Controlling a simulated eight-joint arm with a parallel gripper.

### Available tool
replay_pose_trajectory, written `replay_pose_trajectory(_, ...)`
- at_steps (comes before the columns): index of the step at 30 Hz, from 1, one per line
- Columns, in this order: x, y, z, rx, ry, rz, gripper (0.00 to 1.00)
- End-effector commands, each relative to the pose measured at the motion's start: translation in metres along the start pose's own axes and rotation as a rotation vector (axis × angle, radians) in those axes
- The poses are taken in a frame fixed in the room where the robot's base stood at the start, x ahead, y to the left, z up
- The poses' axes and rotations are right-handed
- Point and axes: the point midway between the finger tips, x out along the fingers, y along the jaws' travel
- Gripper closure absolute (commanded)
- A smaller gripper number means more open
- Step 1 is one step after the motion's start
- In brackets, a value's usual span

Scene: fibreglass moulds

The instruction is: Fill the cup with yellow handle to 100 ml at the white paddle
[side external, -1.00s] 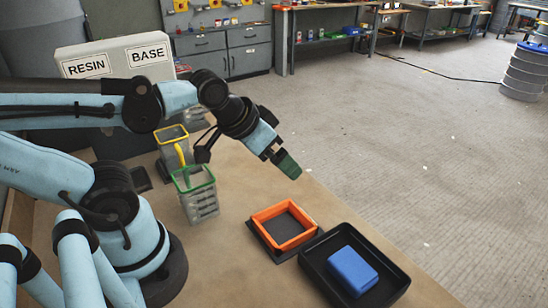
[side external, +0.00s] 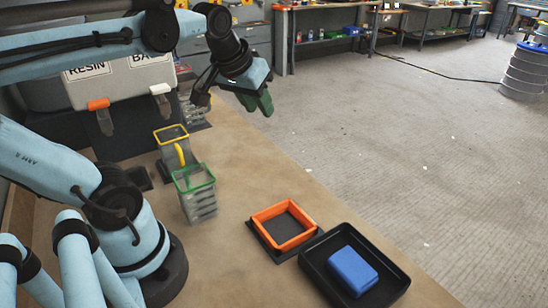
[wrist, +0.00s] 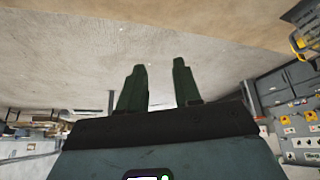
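The cup with the yellow handle (side external: 173,137) stands upright on the bench behind a similar green-rimmed cup (side external: 197,196), which hides part of it. Its contents cannot be made out. The white paddle (side external: 160,89) is on the front of the dispenser (side external: 120,85), under the partly hidden BASE label. An orange paddle (side external: 98,104) sits under the RESIN label. My gripper (side external: 257,103) is raised to the right of the dispenser, away from both cups. In the wrist view its two green fingers (wrist: 160,75) are apart with nothing between them.
An orange square frame (side external: 283,224) lies on a dark base on the bench. A black tray (side external: 395,287) with a blue block (side external: 352,270) is at the front right. Another clear container (side external: 197,112) stands behind the yellow-handled cup. The bench between cups and orange frame is clear.

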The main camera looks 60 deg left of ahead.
Motion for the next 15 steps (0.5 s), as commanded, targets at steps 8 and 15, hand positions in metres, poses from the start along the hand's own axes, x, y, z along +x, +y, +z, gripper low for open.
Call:
replay_pose_trajectory(8,-0.076,-0.108,-0.055,-0.511,-0.098,-0.239,1.00)
replay_pose_trajectory(15,-0.140,-0.179,-0.059,-0.878,-0.150,-0.408,1.00)
